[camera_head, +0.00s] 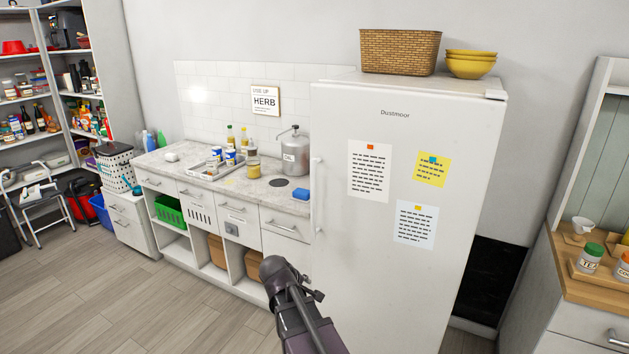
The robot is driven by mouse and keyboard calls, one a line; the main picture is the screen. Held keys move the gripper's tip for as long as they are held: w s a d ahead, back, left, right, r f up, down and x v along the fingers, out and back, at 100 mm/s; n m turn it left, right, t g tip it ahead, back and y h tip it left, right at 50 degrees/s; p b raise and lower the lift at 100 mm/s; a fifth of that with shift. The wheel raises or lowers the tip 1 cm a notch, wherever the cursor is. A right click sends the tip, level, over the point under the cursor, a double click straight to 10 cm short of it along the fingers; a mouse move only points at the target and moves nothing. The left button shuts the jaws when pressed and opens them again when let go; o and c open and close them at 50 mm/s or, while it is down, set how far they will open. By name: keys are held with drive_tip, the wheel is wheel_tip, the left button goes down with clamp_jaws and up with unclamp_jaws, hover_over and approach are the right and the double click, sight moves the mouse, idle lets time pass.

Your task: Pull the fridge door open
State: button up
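The white fridge (335,230) stands right of the counter, with the name "Dustmoor" on its front. Its door (385,270) looks shut, with no gap visible along its edge. A long upright white handle (318,195) runs down the door's left side. My dark arm (300,315) rises from the bottom edge, left of the door and below the handle in the picture. I cannot make out gripper fingers at its end, and no contact with the handle shows.
A basket (400,52) and yellow bowls (471,64) sit on top of the fridge. Left is a counter (155,166) with a metal canister (295,152) and a blue sponge (302,194). A wooden-topped cabinet (575,285) stands right. The floor (130,290) at front left is clear.

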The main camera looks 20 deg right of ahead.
drive_tip(key=w+d+r+n+t+h+p, duration=0.1)
drive_tip(key=w+d+r+n+t+h, duration=0.4)
drive_tip(key=w+r+n, duration=0.4)
drive_tip(key=n+t+p, duration=0.1)
drive_tip(key=n+t, duration=0.4)
drive_tip(key=n, duration=0.7)
approach(312, 183)
drive_tip(key=shift+s+a+h, duration=0.4)
drive_tip(key=shift+s+a, duration=0.45)
drive_tip(key=shift+a, duration=0.15)
drive_tip(key=shift+f, duration=0.1)
drive_tip(key=x, duration=1.3)
drive_tip(key=shift+w+d+f, duration=0.1)
drive_tip(key=shift+w+d, duration=0.15)
drive_tip(key=shift+d, duration=0.05)
drive_tip(key=shift+c, duration=0.3)
